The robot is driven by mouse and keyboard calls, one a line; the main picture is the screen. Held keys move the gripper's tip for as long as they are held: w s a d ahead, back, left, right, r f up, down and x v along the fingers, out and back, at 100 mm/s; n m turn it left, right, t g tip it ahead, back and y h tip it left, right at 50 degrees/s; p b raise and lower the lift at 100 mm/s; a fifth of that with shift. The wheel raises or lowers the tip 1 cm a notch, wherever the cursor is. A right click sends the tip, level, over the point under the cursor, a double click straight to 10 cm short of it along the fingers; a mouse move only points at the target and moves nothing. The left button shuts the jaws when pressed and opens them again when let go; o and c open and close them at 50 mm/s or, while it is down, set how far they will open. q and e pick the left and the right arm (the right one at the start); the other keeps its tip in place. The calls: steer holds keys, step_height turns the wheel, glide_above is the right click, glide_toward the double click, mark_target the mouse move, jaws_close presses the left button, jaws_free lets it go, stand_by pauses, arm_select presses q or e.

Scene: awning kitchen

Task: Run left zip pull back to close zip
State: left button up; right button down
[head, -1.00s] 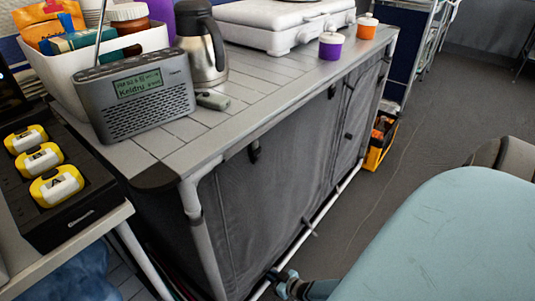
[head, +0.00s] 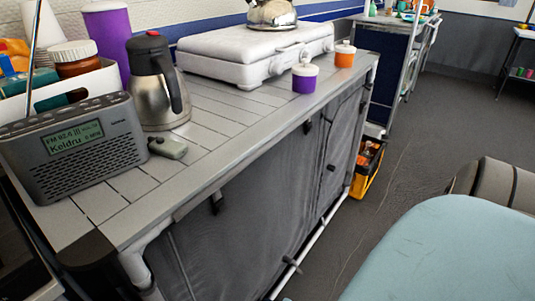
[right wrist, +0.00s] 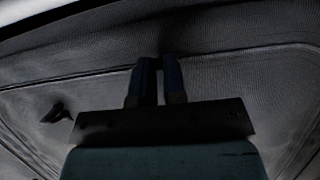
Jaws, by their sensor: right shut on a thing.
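The cabinet's grey fabric front (head: 250,232) fills the lower middle of the head view. Dark tabs hang on it: one at the upper left (head: 216,203), one near the top middle (head: 307,126), one on the right panel (head: 331,168) and one low down (head: 292,262). In the right wrist view, my right gripper (right wrist: 159,68) has its dark fingers close together against the fabric (right wrist: 230,75), at a seam line. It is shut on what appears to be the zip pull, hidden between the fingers. Another dark tab (right wrist: 57,112) lies to the left. My left gripper is not in view.
The countertop (head: 190,170) holds a radio (head: 72,150), a steel flask (head: 155,90), a white stove (head: 250,50) and purple (head: 304,80) and orange (head: 344,57) pots. A yellow crate (head: 368,170) stands at the cabinet's far end. Open floor (head: 440,120) lies right.

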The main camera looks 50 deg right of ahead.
steer(key=shift+d, duration=0.4)
steer(key=c, duration=1.2)
jaws_free()
steer(key=shift+a, duration=0.1)
